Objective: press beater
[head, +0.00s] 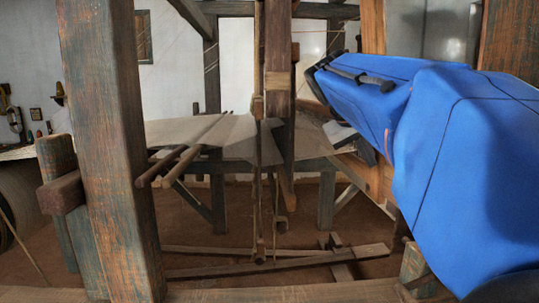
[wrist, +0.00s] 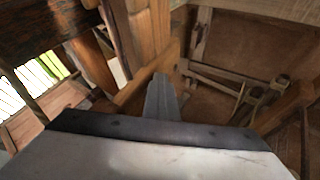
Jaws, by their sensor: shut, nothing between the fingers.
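The loom's hanging wooden upright (head: 281,80), which looks like the beater's side piece, stands near the middle of the head view. Its lower end hangs below the level of the pale threads. I cannot tell for sure which timber is the beater. My gripper (wrist: 161,97) shows in the wrist view as grey fingers closed together with nothing between them. It points toward timber posts and the brown floor. In the head view my blue-covered arm comes in from the right, and its fingers are hidden. I see no clear contact between the fingers and any timber.
A thick post (head: 118,150) stands close at the left. Pale warp sheet (head: 185,131) stretches behind, with several rods (head: 188,155) on it. Treadle beams (head: 280,265) lie low in the pit. A wooden post (wrist: 150,38) stands close beyond my fingers in the wrist view.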

